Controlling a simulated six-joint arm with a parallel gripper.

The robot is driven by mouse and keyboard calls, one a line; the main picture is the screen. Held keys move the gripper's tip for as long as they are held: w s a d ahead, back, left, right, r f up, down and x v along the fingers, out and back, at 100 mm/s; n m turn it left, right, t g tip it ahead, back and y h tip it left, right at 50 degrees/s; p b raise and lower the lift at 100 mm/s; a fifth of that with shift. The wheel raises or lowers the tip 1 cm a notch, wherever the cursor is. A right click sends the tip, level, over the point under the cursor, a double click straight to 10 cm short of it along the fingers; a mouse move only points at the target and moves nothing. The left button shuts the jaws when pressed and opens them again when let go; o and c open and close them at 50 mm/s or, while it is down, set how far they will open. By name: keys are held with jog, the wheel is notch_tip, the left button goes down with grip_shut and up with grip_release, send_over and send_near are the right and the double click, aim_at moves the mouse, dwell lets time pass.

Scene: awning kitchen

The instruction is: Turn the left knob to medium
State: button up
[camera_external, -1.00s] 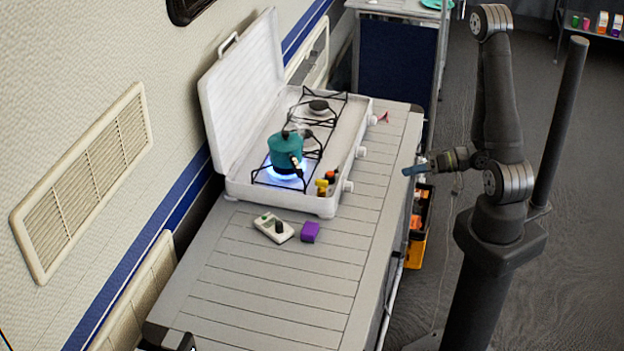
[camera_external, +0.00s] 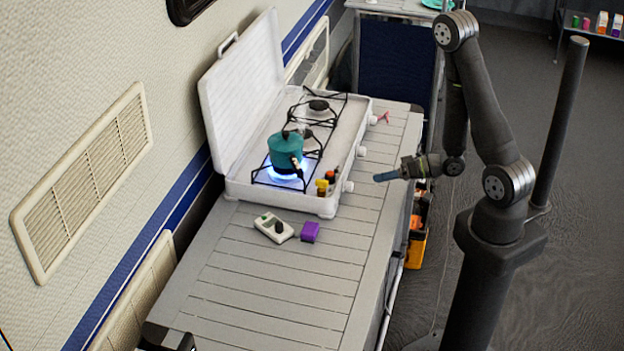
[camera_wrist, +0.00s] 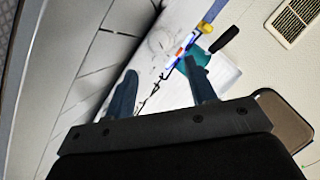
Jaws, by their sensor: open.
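The white two-burner stove (camera_external: 285,202) stands open on the slatted counter, and a blue flame burns under the teal kettle (camera_external: 286,150) on its near burner. Two white knobs show on the stove's right side: a near knob (camera_external: 348,186) and a far knob (camera_external: 361,151). I cannot read their settings. My gripper (camera_external: 379,177) is open and empty, a little right of the near knob and apart from it. In the wrist view my gripper's two fingers (camera_wrist: 160,84) are spread, with the teal kettle (camera_wrist: 198,62) beyond them; the knobs are not clear there.
Small yellow and dark bottles (camera_external: 325,182) stand by the near knob. A white device with a black dial (camera_external: 274,227) and a purple block (camera_external: 310,232) lie on the counter (camera_external: 270,285). A pink item (camera_external: 381,118) is near the far end. The near counter is clear.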

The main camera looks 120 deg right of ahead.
aim_at(353, 184)
jog(key=x, duration=0.9)
jog(key=shift+c, duration=0.4)
jog(key=c, duration=0.7)
